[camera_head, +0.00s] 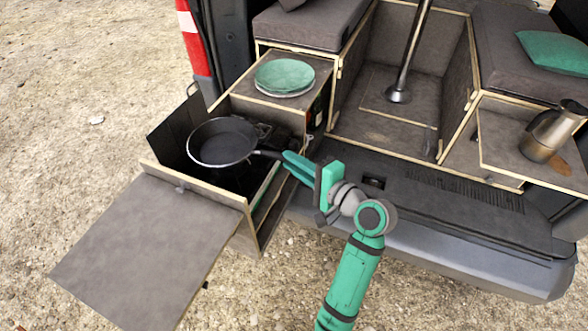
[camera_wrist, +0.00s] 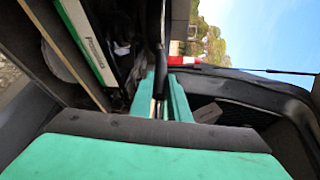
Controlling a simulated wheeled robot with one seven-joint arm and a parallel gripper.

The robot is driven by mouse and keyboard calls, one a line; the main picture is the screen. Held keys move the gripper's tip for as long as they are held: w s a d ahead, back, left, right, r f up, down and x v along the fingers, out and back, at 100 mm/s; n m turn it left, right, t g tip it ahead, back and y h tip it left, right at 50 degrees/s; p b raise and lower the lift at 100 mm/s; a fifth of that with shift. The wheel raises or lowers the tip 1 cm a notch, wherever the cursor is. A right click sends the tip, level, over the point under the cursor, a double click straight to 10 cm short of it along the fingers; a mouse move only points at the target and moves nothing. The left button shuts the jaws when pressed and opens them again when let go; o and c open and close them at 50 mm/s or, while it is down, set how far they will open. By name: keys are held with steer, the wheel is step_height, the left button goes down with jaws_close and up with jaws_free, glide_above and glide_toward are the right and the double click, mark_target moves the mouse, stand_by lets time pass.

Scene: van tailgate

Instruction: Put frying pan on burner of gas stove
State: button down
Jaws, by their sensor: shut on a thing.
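The black frying pan (camera_head: 222,143) is over the open drawer, roughly level, with its handle pointing right toward my gripper (camera_head: 290,160). My gripper's green fingers are shut on the handle end. In the wrist view the fingers (camera_wrist: 163,100) close around the dark handle (camera_wrist: 158,38). The dark gas stove (camera_head: 262,130) shows only in part inside the drawer, beside and behind the pan. The pan hides most of the stove and its burner. I cannot tell whether the pan touches the stove or hangs above it.
The drawer's wooden front wall (camera_head: 205,190) stands around the pan, with a flat grey panel (camera_head: 145,255) extending toward the front left. Green and white plates (camera_head: 285,76) sit on the cabinet behind. The bumper (camera_head: 440,235) lies right of my gripper.

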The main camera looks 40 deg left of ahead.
steer(key=shift+w+a+f, duration=0.15)
steer(key=shift+w+f, duration=0.2)
steer(key=shift+f, duration=0.15)
steer(key=shift+w+a+f, duration=0.15)
steer(key=shift+w+f, duration=0.15)
steer(key=shift+f, duration=1.6)
steer(key=c, duration=1.7)
jaws_free()
